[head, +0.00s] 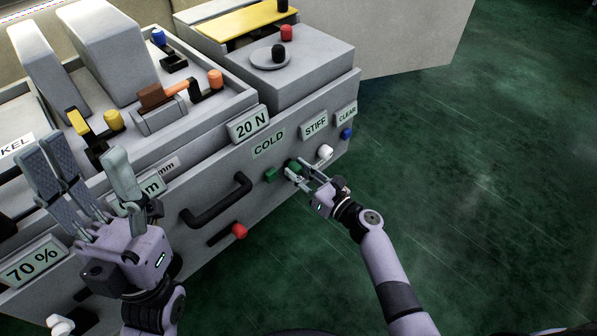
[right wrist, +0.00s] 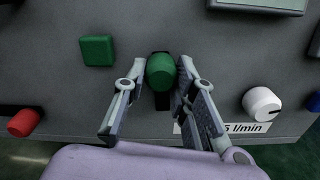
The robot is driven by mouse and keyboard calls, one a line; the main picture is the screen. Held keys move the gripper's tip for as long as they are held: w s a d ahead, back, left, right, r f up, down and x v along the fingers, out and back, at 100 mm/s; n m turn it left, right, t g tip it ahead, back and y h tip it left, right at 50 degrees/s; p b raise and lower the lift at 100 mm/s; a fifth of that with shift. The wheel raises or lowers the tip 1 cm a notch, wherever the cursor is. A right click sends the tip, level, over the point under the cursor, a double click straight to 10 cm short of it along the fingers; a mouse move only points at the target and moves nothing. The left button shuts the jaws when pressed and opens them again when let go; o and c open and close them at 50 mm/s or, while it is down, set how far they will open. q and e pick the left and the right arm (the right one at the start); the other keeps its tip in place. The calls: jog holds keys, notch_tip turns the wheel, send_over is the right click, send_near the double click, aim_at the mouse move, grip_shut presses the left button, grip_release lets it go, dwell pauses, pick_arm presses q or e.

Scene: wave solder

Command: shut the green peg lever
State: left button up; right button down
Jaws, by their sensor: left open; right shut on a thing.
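The green peg lever (head: 293,165) is on the front of the grey machine, below the COLD plate. In the right wrist view its rounded green knob (right wrist: 161,72) stands on a dark base. My right gripper (head: 303,178) is at the lever, with its fingers on both sides of the knob; it is shut on it. The fingers also show in the right wrist view (right wrist: 158,92). My left gripper (head: 85,170) is open and empty, in front of the machine's left part, fingers pointing up. I cannot tell how far the lever is turned.
A green square block (head: 270,175) sits just left of the lever. A white knob (head: 325,152) and a blue knob (head: 347,133) are to its right. A black handle (head: 216,201) and a red knob (head: 239,231) are left and below. The green floor (head: 480,200) at right is clear.

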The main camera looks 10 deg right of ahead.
jog(key=shift+w+d, duration=0.1)
jog(key=c, duration=1.3)
grip_release()
jog(key=v, duration=1.2)
